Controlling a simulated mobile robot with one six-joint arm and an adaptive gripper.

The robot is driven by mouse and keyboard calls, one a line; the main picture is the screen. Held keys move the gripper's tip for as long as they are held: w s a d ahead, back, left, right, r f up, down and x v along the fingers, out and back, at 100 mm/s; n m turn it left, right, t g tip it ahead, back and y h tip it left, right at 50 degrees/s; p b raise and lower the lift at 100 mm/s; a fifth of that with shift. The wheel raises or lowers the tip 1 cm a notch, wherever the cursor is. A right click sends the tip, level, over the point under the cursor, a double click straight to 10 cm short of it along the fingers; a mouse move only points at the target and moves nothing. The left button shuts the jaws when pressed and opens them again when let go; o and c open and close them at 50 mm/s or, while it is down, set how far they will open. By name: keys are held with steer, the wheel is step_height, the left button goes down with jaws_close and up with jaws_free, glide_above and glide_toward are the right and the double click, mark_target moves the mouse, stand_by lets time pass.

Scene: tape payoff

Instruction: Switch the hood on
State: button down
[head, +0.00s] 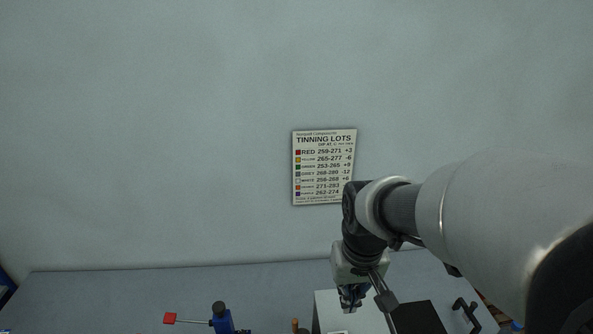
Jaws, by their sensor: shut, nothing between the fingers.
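My gripper (352,303) hangs down at the end of my arm, over a white box-shaped unit (328,309) at the bottom of the head view. Its fingers look closed and hold nothing. I cannot tell whether the fingertips touch the unit or are above it. A dark panel (418,318) and a black handle-like part (466,312) show to the right of the gripper. I cannot tell whether any of these belongs to the hood, and I cannot make out a hood switch. My arm hides part of this area.
A small orange-brown item (295,325) is near the unit. A "TINNING LOTS" sign (324,167) hangs on the wall. The grey bench (100,295) is clear at the back left.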

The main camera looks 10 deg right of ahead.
mark_target(338, 333)
steer(key=shift+w+f, duration=0.1)
stand_by(0.3)
steer(key=f, duration=0.4)
steer(key=w+f+b, duration=0.1)
steer(key=f, duration=0.3)
steer(key=f+b, duration=0.1)
steer(key=f, duration=0.4)
steer(key=shift+w, duration=0.3)
steer(key=shift+f, duration=0.4)
steer(key=shift+w+f+b, duration=0.15)
steer(key=shift+f+b, duration=0.3)
steer(key=shift+b, duration=0.05)
steer(key=shift+r+p, duration=0.7)
steer(key=shift+r, duration=0.15)
